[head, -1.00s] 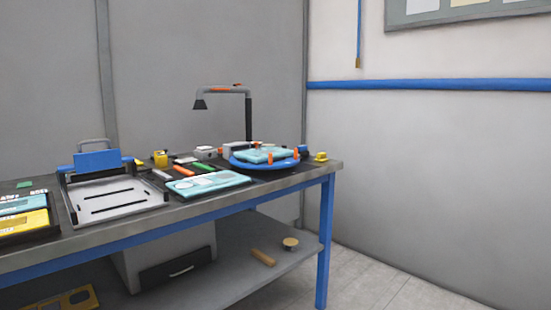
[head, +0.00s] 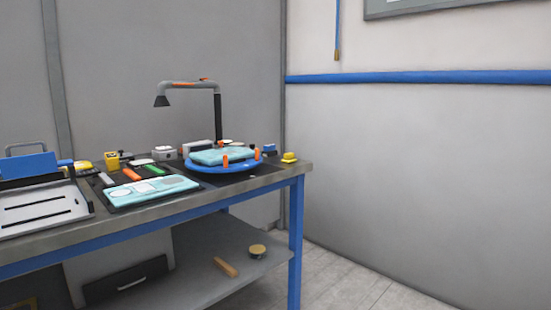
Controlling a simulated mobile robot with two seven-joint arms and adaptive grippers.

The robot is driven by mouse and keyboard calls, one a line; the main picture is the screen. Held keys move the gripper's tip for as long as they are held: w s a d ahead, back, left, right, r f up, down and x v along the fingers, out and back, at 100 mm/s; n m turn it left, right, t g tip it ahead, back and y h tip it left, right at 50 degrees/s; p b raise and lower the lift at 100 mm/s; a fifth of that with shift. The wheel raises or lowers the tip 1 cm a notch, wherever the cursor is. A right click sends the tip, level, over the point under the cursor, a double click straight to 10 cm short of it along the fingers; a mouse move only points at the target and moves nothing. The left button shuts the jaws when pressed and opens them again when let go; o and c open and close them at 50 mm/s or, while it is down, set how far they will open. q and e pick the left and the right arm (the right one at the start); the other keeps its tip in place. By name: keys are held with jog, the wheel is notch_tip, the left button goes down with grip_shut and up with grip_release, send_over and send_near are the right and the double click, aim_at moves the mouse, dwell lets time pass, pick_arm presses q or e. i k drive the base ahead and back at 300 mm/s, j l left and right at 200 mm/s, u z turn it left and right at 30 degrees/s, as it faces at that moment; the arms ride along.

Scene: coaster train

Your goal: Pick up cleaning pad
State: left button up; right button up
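I cannot tell for sure which thing is the cleaning pad. A small yellow item (head: 289,158) sits at the right end of the workbench top and is too small to make out. A light-blue slab (head: 220,156) lies on a round blue turntable (head: 200,167) with orange posts. A light-blue tray (head: 150,191) with pale round shapes lies near the bench's front edge. Neither of my grippers shows in the head view.
The grey workbench (head: 140,225) has blue legs. A lamp (head: 217,115) stands behind the turntable. A metal fixture with a blue bar (head: 28,166) is at left. The lower shelf holds a wooden piece (head: 225,267) and a round item (head: 257,251). Floor at right is clear.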

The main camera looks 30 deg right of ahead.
aim_at(288, 157)
jog(key=l+u, duration=0.25)
jog(key=l, duration=0.9)
jog(key=l+u, duration=0.1)
jog(key=l, duration=1.05)
jog(key=k, duration=0.05)
